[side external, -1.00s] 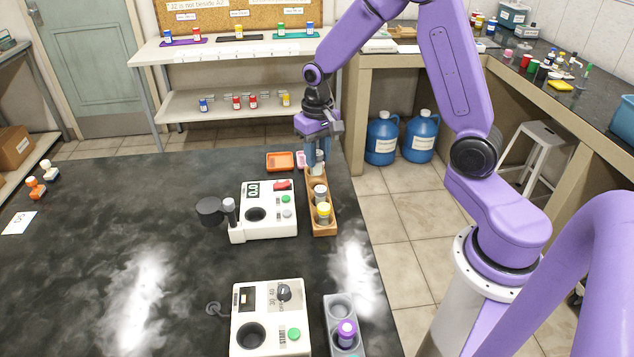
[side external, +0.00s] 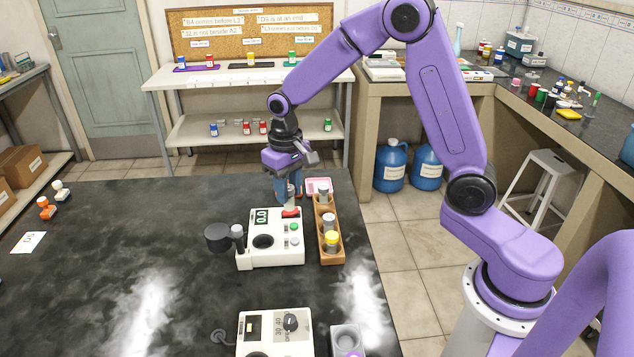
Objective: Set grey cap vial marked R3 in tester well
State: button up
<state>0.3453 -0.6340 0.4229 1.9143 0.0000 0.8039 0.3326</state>
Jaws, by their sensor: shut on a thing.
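My gripper (side external: 288,194) is shut on a pale vial (side external: 289,203) and holds it above the far right corner of the white tester (side external: 262,257). The fingers hide most of the vial, so its cap colour and mark cannot be read. The tester's round dark well (side external: 263,241) is empty, to the left of and nearer the camera than my gripper. A wooden rack (side external: 324,209) right of the tester holds a grey cap vial (side external: 323,191) at its far end, another grey cap vial (side external: 329,220) and a yellow cap vial (side external: 332,240). Their marks are too small to read.
The tester's dark lid (side external: 217,236) stands open at its left. A pink tray (side external: 318,184) lies behind the rack. A second white device (side external: 275,329) and a grey rack (side external: 347,336) sit nearer the camera.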

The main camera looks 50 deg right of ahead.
jog(key=shift+w+a+f+n, duration=0.1)
jog(key=shift+a+f+n, duration=0.4)
jog(key=shift+a, duration=0.9)
jog(key=shift+w+a+f+n, duration=0.15)
jog(key=shift+a+f, duration=0.5)
jog(key=shift+a, duration=0.7)
jog(key=shift+s+a+f+n, duration=0.1)
jog(key=shift+a+f+n, duration=0.4)
jog(key=shift+a, duration=0.9)
jog(key=shift+f, duration=1.8)
jog(key=o, duration=1.3)
jog(key=shift+a, duration=0.1)
jog(key=shift+c, duration=0.2)
jog(key=shift+a, duration=0.2)
jog(key=shift+c, duration=0.7)
